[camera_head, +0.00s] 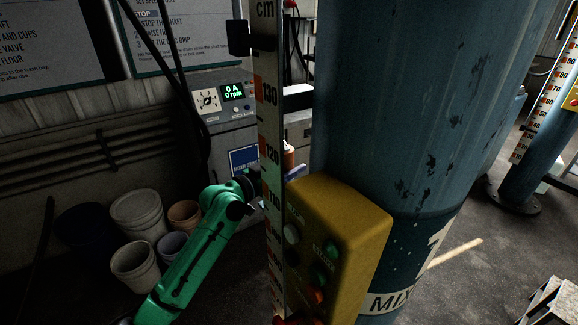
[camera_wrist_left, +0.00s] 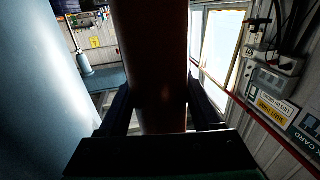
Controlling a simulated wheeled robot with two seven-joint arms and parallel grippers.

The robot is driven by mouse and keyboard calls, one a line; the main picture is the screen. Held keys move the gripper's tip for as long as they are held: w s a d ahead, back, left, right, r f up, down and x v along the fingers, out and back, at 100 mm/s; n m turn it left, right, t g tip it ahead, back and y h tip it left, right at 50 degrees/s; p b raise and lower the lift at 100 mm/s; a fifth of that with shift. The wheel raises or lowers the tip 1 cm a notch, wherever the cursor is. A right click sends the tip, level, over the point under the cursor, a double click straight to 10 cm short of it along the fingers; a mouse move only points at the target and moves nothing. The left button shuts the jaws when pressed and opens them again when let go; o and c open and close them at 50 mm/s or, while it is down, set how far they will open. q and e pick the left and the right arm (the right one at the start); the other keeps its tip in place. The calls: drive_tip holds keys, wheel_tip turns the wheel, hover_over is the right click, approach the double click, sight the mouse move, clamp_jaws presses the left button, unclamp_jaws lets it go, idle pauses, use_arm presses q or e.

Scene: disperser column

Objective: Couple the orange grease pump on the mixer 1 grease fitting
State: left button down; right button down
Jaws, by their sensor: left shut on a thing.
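My left arm, green, comes in from the lower left in the head view. Its gripper (camera_head: 292,174) is partly hidden behind the ruler post and the yellow control box. It is shut on the orange grease pump (camera_head: 288,157), of which a small orange-brown part shows beside the ruler. In the left wrist view the pump (camera_wrist_left: 155,60) is a dark reddish cylinder between the two fingers of the left gripper (camera_wrist_left: 160,105). The mixer 1 column (camera_head: 405,120) is large, blue and scuffed. I cannot make out the grease fitting. My right gripper is not in view.
The yellow control box (camera_head: 340,240) with buttons and the ruler post (camera_head: 270,120) stand in front of the column. A drive panel (camera_head: 222,97) reads 0 A, 0 rpm. Several buckets (camera_head: 137,215) stand at left. Another blue column (camera_head: 525,165) stands at right.

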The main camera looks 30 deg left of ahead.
use_arm(q)
unclamp_jaws()
drive_tip(key=shift+s, duration=0.1)
drive_tip(key=shift+f, duration=0.2)
drive_tip(key=shift+s+a+f+b, duration=0.1)
drive_tip(key=shift+s+b, duration=0.15)
drive_tip(key=shift+b, duration=0.05)
drive_tip(key=b+v, duration=0.6)
drive_tip(key=v, duration=0.8)
drive_tip(key=shift+r, duration=0.35)
